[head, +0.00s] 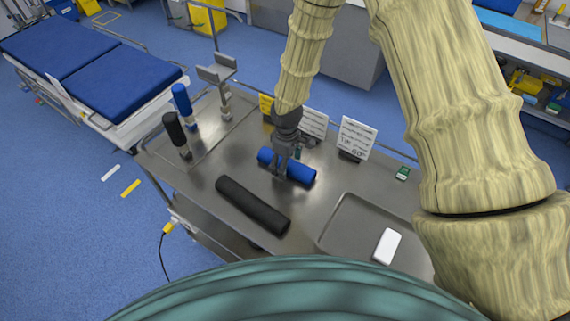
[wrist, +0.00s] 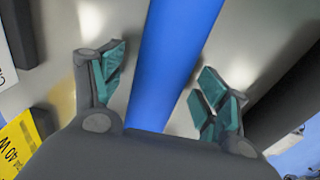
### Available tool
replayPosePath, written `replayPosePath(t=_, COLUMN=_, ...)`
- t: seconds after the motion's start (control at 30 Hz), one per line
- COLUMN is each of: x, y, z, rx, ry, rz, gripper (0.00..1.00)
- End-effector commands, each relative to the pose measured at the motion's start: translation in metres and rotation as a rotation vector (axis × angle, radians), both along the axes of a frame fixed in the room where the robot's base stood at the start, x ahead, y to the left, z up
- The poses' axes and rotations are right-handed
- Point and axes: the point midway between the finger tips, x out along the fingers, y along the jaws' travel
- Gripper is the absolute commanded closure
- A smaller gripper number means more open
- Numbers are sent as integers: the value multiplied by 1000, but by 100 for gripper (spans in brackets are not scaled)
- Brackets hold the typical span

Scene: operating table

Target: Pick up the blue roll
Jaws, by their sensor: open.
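The blue roll (head: 300,172) lies on its side on the metal table (head: 215,170), toward the back middle in the head view. My gripper (head: 283,168) is right over it, pointing down. In the wrist view the blue roll (wrist: 172,65) runs between the two teal-padded fingers of my gripper (wrist: 160,88). The fingers are open, with a gap to the roll on each side. The head view does not show how high the fingertips are above the table.
A black roll (head: 252,205) lies in front of the blue one. A black upright roll (head: 175,130) and a blue upright roll (head: 182,98) stand at the left. White signs (head: 355,138) stand behind. A recessed tray (head: 345,237) and a white box (head: 387,246) are at the right.

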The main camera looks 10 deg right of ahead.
Motion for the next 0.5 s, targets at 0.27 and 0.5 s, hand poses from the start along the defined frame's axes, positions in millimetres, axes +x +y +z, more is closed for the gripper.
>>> replayPosePath(t=0.27, x=0, y=0, z=0, rx=0, ry=0, rz=0, gripper=64)
replayPosePath(t=0.5, x=0, y=0, z=0, rx=0, ry=0, rz=0, gripper=80)
